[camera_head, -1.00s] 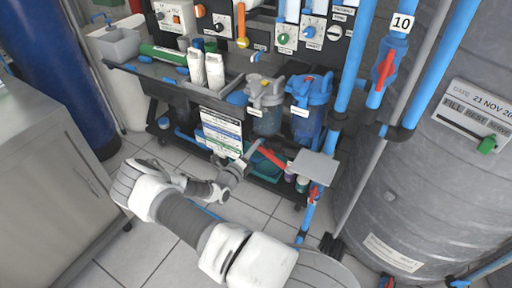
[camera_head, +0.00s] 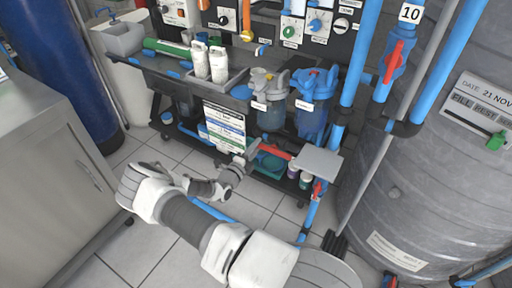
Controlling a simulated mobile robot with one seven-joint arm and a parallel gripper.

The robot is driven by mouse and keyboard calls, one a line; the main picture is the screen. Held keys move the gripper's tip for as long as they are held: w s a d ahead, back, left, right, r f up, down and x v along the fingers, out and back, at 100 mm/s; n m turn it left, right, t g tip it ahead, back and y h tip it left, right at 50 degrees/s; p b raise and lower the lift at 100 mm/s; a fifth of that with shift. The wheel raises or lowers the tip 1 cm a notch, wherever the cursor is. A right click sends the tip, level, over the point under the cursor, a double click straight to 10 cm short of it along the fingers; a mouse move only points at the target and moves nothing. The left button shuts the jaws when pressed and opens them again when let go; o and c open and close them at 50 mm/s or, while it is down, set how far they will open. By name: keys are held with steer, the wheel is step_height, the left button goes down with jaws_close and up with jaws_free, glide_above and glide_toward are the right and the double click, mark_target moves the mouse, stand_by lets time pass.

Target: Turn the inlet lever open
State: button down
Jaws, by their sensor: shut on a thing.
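A long red lever (camera_head: 277,151) sits low on the rack, below the clear and blue filter housings, and lies nearly level in the picture. It appears to be the inlet lever, but I see no label on it. My gripper (camera_head: 252,150) is at its left end and is shut on it. The fingertips are small and partly merge with the lever, so the exact grip is hard to see. The valve body under the lever is not clear.
A grey plate (camera_head: 317,162) stands just right of the lever, above another red valve handle (camera_head: 319,188). A printed sheet (camera_head: 224,128) hangs left of my gripper. A large grey tank (camera_head: 430,190) fills the right. The tiled floor (camera_head: 150,255) is open in front.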

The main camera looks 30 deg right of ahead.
steer(key=shift+s+f, duration=0.15)
steer(key=c, duration=0.6)
jaws_free()
steer(key=p+v, duration=0.3)
steer(key=v, duration=1.4)
steer(key=shift+s+a, duration=0.1)
steer(key=shift+a, duration=0.05)
